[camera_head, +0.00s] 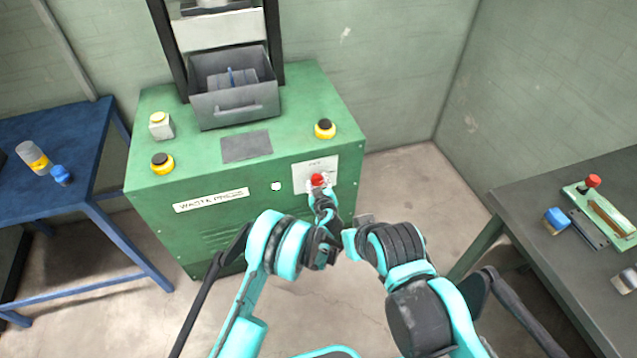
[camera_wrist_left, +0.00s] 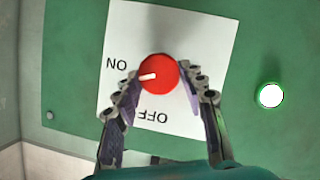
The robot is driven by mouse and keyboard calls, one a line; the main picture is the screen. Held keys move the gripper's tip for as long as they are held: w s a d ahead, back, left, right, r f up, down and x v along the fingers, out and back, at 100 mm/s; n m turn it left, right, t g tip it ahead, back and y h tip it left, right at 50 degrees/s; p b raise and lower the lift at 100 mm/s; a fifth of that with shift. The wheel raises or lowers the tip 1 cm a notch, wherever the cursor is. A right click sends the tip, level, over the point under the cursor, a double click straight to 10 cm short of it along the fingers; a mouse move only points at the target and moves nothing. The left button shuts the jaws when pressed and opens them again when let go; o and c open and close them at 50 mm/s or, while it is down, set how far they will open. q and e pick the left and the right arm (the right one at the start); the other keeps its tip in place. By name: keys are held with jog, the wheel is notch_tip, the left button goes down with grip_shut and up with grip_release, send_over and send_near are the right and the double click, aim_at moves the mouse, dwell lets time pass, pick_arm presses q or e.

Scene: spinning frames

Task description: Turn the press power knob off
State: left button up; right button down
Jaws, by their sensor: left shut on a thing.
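The red power knob (camera_head: 317,179) sits on a white plate (camera_head: 329,165) on the front of the green waste press (camera_head: 217,220). In the left wrist view the knob (camera_wrist_left: 158,74) has a white pointer mark aimed left, just below the word ON. The word OFF is at the bottom of the plate, and the lettering appears upside down. My left gripper (camera_wrist_left: 162,95) has its fingers on both sides of the knob and is shut on it. My right arm is low beside the left one, and its fingers cannot be made out clearly.
A white round light (camera_head: 276,186) is beside the plate. Yellow-based buttons (camera_head: 325,129) and a grey bin (camera_head: 233,100) are on top of the press. A blue table (camera_head: 60,140) stands left; a dark table (camera_head: 560,235) with tools stands right.

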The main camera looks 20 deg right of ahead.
pick_arm(q)
jog(key=n+h, duration=0.2)
jog(key=n, duration=0.1)
jog(key=n+t+h, duration=0.1)
jog(key=shift+a+f+n, duration=0.2)
jog(key=shift+a+n, duration=0.1)
jog(key=n+t, duration=0.1)
jog(key=n, duration=0.1)
jog(key=n+h, duration=0.1)
jog(key=n, duration=0.1)
jog(key=shift+a+f+t, duration=0.1)
jog(key=shift+f+t, duration=0.1)
jog(key=shift+t, duration=0.2)
jog(key=shift+n, duration=0.4)
jog(key=o, duration=1.2)
jog(key=shift+w, duration=0.1)
jog(key=shift+c, duration=0.2)
jog(key=shift+r, duration=0.1)
